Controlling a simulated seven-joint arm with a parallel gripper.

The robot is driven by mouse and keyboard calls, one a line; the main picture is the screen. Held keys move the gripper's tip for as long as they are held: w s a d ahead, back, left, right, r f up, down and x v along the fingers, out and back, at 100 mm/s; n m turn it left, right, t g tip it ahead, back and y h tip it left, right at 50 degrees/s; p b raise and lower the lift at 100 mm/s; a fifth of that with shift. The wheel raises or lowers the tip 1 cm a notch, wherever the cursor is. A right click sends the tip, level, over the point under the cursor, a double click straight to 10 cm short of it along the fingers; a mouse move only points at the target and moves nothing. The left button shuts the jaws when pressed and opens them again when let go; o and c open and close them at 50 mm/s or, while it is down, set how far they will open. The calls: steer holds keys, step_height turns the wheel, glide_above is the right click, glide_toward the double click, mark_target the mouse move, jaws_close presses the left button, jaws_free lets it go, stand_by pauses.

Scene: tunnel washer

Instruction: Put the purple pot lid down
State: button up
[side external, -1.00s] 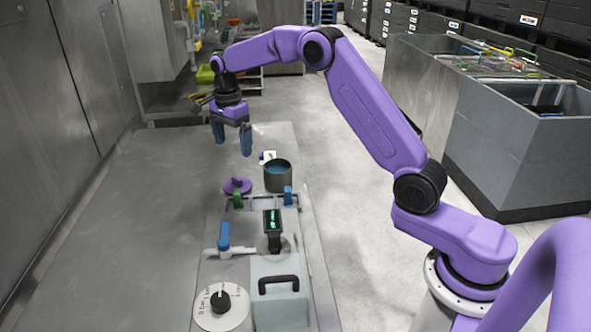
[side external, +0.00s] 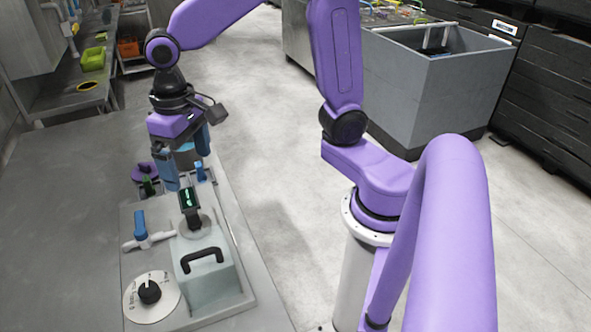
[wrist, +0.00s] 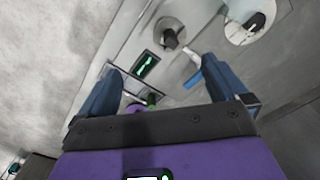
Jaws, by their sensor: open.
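In the wrist view a bit of purple (wrist: 136,108), probably the lid, shows beyond my gripper's body. My gripper (side external: 186,170) points down with its blue fingers apart and nothing seen between them. In the wrist view both fingers of my gripper (wrist: 160,66) are spread wide over the panel.
The panel carries a small green-lit display (side external: 189,200), a blue-handled valve (side external: 140,228), a white dial with a black knob (side external: 149,292) and a pale box with a black handle (side external: 203,262). The bench is clear at left. A grey tub (side external: 440,90) stands behind.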

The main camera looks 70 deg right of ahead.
steer(key=s+d+f+n, duration=0.1)
steer(key=s+d+n, duration=0.2)
steer(key=s+n, duration=0.3)
steer(key=s+d+f+n, duration=0.2)
steer(key=s+n, duration=0.3)
steer(key=s, duration=0.7)
steer(key=shift+d+n, duration=0.4)
steer(key=shift+d, duration=0.45)
